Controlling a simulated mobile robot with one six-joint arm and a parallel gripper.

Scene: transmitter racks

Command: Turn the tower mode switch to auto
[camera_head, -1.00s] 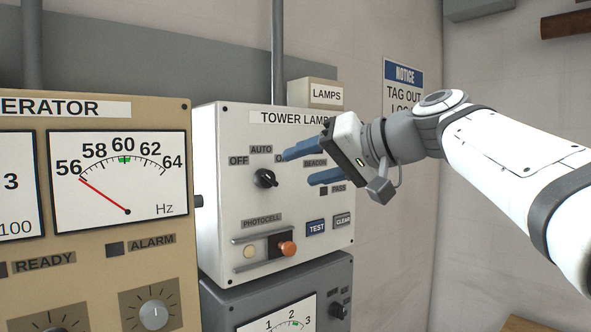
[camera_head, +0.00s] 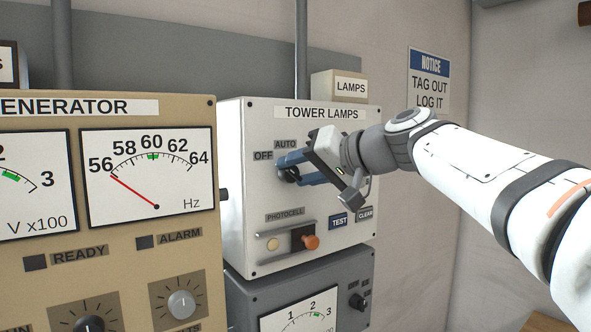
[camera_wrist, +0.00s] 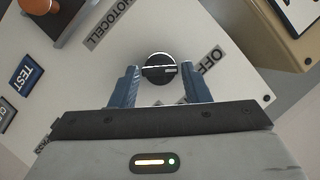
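The tower mode switch is a round black knob (camera_head: 291,174) on the white tower lamps panel (camera_head: 255,225), with OFF and AUTO labels beside it. In the wrist view the knob (camera_wrist: 160,70) lies centred between my fingertips, its light mark pointing right, toward the OFF label (camera_wrist: 208,60). The AUTO label (camera_head: 285,144) is above the knob in the head view. My gripper (camera_head: 284,168) is open at the panel, its blue fingers on either side of the knob and apparently clear of it. The fingers partly hide the knob in the head view.
The tan generator cabinet (camera_head: 120,240) stands close on the left. A grey meter box (camera_head: 245,300) is below the panel.

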